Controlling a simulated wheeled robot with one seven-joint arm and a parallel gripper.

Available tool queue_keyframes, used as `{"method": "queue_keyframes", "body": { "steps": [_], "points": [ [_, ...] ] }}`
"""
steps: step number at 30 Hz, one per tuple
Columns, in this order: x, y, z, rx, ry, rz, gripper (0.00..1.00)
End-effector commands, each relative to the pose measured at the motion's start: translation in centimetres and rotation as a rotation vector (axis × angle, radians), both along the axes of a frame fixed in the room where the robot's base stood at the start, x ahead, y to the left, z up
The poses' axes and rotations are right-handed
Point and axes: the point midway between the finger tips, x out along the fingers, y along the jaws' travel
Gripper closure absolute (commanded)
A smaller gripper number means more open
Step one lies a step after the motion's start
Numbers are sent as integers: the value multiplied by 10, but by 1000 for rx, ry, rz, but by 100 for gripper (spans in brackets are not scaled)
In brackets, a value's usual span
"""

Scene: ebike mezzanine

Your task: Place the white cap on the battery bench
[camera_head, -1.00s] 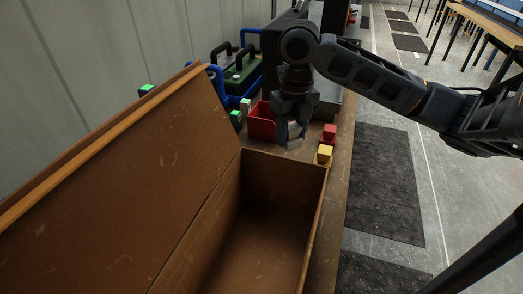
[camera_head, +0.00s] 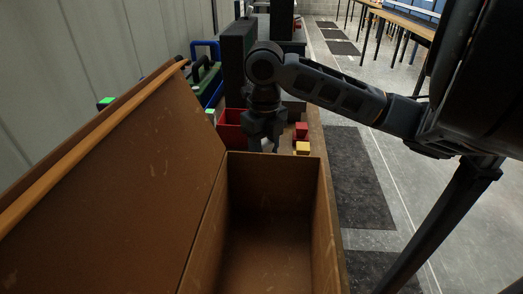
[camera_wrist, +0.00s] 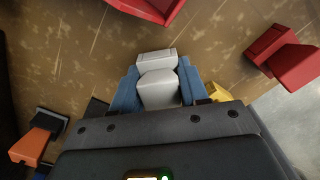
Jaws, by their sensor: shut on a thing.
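The white cap (camera_wrist: 158,88) sits between the two blue-sided fingers of my gripper (camera_wrist: 160,92) in the wrist view. My gripper is shut on it. The scratched brown top of the battery bench (camera_wrist: 70,75) lies beneath; I cannot tell whether the cap touches it. In the head view my gripper (camera_head: 264,142) points down just beyond the far wall of the open brown box. Its fingertips are partly hidden there, and the cap is hard to make out.
The open brown box (camera_head: 322,215) fills the near side, its lid leaning left. A red bin (camera_head: 232,130) stands left of my gripper. Red (camera_head: 301,130) and yellow (camera_head: 303,148) blocks stand to the right. An orange-and-black thing (camera_wrist: 38,140) lies left in the wrist view.

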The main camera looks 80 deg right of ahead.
Motion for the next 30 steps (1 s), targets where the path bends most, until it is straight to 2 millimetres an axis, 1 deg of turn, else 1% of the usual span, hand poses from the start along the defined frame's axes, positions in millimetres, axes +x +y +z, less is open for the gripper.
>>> {"method": "queue_keyframes", "body": {
  "steps": [3, 4, 12, 19, 23, 26, 30],
  "points": [
    [0, 0, -4, 0, 0, 0, 90],
    [0, 0, -4, 0, 0, 0, 55],
    [0, 0, -3, 0, 0, 0, 31],
    [0, 0, -2, 0, 0, 0, 31],
    [0, 0, 4, -1, -1, 0, 31],
    [1, -1, 18, -3, -2, 1, 31],
    [1, -1, 47, -3, -2, 2, 31]
  ]
}}
